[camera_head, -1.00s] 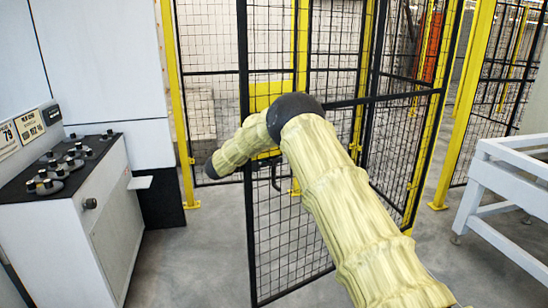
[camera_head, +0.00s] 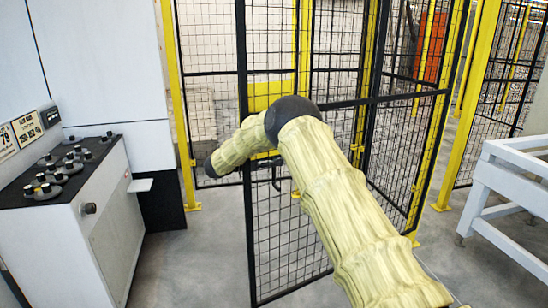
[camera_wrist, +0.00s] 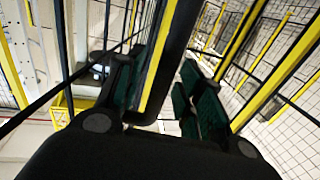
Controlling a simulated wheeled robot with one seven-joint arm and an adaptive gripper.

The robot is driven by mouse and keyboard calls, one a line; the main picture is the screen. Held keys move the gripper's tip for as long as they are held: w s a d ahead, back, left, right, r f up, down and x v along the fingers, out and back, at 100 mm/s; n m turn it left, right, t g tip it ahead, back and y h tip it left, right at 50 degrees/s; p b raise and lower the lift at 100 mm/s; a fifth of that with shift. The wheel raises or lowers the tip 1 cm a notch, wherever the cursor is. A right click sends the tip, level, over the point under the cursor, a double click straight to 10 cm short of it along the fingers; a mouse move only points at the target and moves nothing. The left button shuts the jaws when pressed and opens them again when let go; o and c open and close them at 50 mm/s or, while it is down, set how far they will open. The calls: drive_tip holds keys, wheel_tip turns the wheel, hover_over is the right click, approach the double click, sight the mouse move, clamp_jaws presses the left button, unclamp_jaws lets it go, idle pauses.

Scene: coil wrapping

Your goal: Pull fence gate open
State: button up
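The fence gate (camera_head: 290,235) is a black-framed mesh panel in the head view. It stands at an angle to the fence, its free upright edge nearest me at the left. My yellow-sleeved arm reaches across it, and my gripper is hidden in the head view.
A white control console (camera_head: 80,225) stands at the left. A white frame table (camera_head: 505,195) stands at the right. Yellow posts (camera_head: 470,110) and mesh fence panels are behind the gate. Grey floor (camera_head: 195,265) is free between the console and the gate.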

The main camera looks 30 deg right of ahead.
drive_tip(key=w+a, duration=0.1)
drive_tip(key=a, duration=1.1)
drive_tip(key=shift+w, duration=0.25)
